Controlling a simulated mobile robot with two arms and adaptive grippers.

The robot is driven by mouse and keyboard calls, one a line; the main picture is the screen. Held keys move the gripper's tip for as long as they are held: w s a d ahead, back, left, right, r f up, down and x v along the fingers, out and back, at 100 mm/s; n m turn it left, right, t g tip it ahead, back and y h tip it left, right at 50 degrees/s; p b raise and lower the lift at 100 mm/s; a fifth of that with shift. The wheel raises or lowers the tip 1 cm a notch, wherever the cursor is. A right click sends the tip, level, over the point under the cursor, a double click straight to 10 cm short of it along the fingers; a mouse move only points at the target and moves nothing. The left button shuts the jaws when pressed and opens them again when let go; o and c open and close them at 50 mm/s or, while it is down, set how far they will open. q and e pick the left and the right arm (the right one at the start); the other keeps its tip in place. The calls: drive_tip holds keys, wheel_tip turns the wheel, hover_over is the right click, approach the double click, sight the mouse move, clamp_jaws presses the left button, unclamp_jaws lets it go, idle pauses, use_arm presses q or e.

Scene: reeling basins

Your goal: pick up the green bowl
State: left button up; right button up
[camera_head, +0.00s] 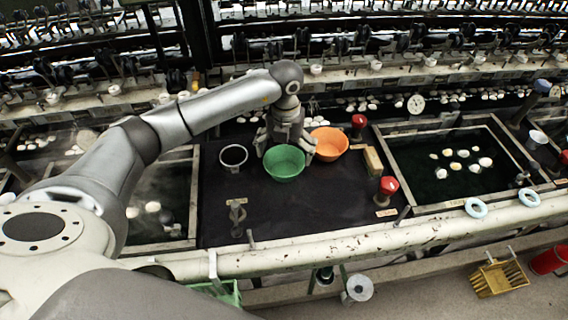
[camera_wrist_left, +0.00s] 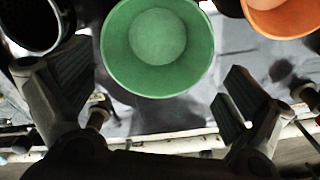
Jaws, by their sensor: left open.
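The green bowl (camera_head: 284,163) stands upright on the dark worktop between the two basins. My left gripper (camera_head: 287,142) is at the bowl's far side, with its fingers spread on either side of it. In the left wrist view the green bowl (camera_wrist_left: 157,45) fills the upper middle and looks empty. The fingers of my left gripper (camera_wrist_left: 152,95) are wide apart there, and nothing is between the tips except the near edge of the bowl. I cannot tell whether a finger touches the bowl. My right gripper is not in view.
An orange bowl (camera_head: 329,143) stands close on the right of the green one. A dark cup (camera_head: 233,157) stands on the left. Red-topped knobs (camera_head: 388,186) and a wooden block (camera_head: 373,160) are to the right. The worktop in front is mostly clear.

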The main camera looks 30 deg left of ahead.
sight(284, 171)
use_arm(q)
drive_tip(key=shift+f, duration=0.4)
drive_tip(key=shift+w+a+f, duration=0.1)
drive_tip(key=shift+a+f, duration=0.05)
drive_tip(key=shift+f, duration=0.15)
wheel_tip(284, 171, down, 4)
drive_tip(key=shift+w+a+r+p, duration=0.15)
drive_tip(key=shift+p, duration=0.85)
drive_tip(key=shift+f, duration=0.55)
drive_tip(key=shift+c, duration=1.1)
drive_tip(key=c, duration=0.4)
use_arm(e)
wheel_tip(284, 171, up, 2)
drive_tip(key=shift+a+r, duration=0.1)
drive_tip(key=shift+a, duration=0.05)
use_arm(q)
drive_tip(key=shift+r, duration=0.1)
